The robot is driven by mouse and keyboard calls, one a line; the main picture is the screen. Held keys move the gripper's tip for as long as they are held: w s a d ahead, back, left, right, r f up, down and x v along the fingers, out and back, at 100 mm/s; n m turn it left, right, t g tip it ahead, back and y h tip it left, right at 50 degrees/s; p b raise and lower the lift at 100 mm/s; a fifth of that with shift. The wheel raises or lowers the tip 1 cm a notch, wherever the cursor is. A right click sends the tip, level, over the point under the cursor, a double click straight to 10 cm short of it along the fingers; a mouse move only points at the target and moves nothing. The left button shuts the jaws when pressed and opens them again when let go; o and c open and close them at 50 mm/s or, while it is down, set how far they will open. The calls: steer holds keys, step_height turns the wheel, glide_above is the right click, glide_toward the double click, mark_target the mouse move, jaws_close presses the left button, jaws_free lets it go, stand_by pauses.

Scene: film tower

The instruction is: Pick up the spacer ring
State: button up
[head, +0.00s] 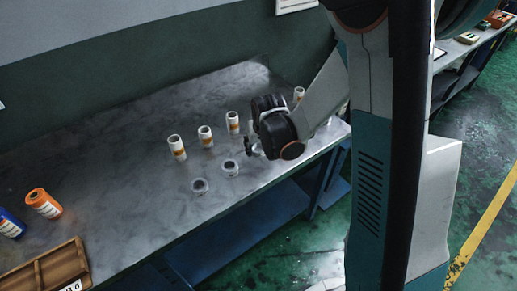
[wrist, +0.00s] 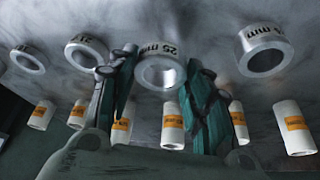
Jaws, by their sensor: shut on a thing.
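In the wrist view, a light grey spacer ring (wrist: 158,57) marked "25 mm" sits between the two fingers of my gripper (wrist: 160,66), which is shut on it. Whether it is clear of the bench cannot be told. More rings show to its left (wrist: 86,43) and far left (wrist: 28,50), and a larger marked one stands to the right (wrist: 262,37). In the head view, my gripper (head: 254,147) is low over the bench, and its held ring is mostly hidden. Two rings lie left of it, a nearer one (head: 199,179) and a farther one (head: 231,161).
A row of white rolls with orange labels (head: 176,142) stands behind the rings on the metal bench (head: 110,160). An orange can (head: 42,202), a blue can (head: 9,223) and a wooden tray (head: 40,272) are at the left. The bench between is clear.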

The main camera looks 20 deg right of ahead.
step_height(320, 180, up, 17)
steer(key=p, duration=0.5)
steer(key=shift+p, duration=0.3)
steer(key=shift+f, duration=0.1)
